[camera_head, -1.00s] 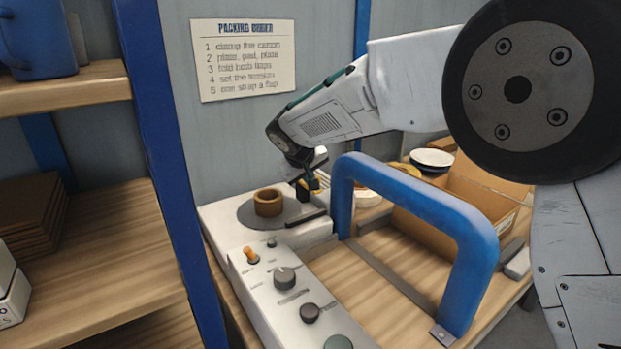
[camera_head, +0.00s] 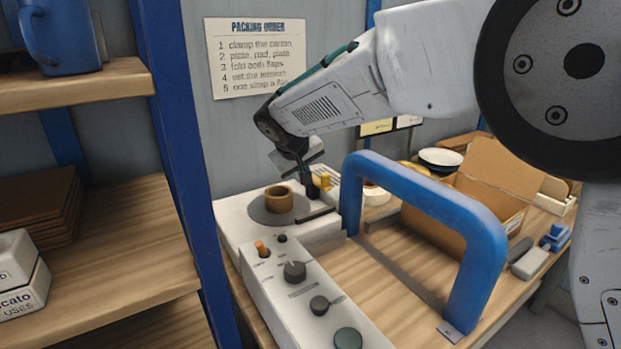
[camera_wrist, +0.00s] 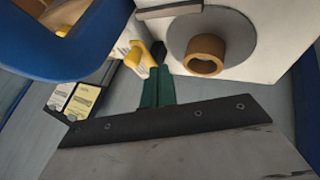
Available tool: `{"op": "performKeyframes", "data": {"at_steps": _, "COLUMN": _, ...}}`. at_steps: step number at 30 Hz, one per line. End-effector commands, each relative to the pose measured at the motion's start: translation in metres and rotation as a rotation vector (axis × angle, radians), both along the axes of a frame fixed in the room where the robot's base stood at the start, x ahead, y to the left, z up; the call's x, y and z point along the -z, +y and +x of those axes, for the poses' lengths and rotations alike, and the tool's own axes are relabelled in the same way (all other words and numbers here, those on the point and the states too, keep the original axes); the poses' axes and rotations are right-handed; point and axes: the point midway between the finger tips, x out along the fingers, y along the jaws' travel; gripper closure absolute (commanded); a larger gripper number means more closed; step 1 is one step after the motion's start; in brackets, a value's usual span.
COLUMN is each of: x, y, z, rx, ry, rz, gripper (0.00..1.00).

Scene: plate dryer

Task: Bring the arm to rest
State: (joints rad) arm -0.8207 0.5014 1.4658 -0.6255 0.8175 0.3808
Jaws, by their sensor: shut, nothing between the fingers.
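My gripper (camera_head: 309,186) is shut and empty in the head view, pointing down just right of the tape roll on the white machine. In the wrist view my gripper's dark green fingers (camera_wrist: 156,88) are together, with nothing between them. My arm reaches in from the right, above the blue arch. The brown tape roll (camera_head: 279,199) sits on a grey disc and also shows in the wrist view (camera_wrist: 205,55). A yellow part (camera_head: 325,183) shows close beside the fingers; I cannot tell whether they touch.
The blue arch (camera_head: 425,205) stands over the wooden bench. The white machine (camera_head: 262,285) has several knobs. An open carton (camera_head: 490,195) and stacked dishes (camera_head: 440,158) are behind the arch. A blue post (camera_head: 185,150) and wooden shelf (camera_head: 110,245) are at left.

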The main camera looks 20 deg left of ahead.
Motion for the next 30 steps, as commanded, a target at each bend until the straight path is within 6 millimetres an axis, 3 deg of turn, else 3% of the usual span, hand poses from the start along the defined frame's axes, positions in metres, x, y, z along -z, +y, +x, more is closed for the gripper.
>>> {"op": "performKeyframes", "data": {"at_steps": 4, "x": -0.027, "y": -0.005, "z": -0.018, "rx": 0.002, "ry": 0.0, "rz": 0.001, "gripper": 1.0}}
{"op": "performKeyframes", "data": {"at_steps": 10, "x": -0.047, "y": -0.008, "z": -0.032, "rx": 0.005, "ry": 0.001, "rz": -0.002, "gripper": 1.0}}
{"op": "performKeyframes", "data": {"at_steps": 17, "x": -0.052, "y": -0.008, "z": -0.038, "rx": -0.007, "ry": 0.006, "rz": -0.016, "gripper": 1.0}}
{"op": "performKeyframes", "data": {"at_steps": 20, "x": -0.035, "y": -0.017, "z": -0.049, "rx": -0.014, "ry": 0.057, "rz": -0.057, "gripper": 1.0}}
{"op": "performKeyframes", "data": {"at_steps": 23, "x": -0.013, "y": -0.039, "z": -0.072, "rx": -0.012, "ry": 0.139, "rz": -0.106, "gripper": 1.0}}
{"op": "performKeyframes", "data": {"at_steps": 26, "x": -0.008, "y": -0.089, "z": -0.095, "rx": 0.026, "ry": 0.228, "rz": -0.134, "gripper": 1.0}}
{"op": "performKeyframes", "data": {"at_steps": 30, "x": -0.013, "y": -0.17, "z": -0.127, "rx": 0.105, "ry": 0.34, "rz": -0.139, "gripper": 1.0}}
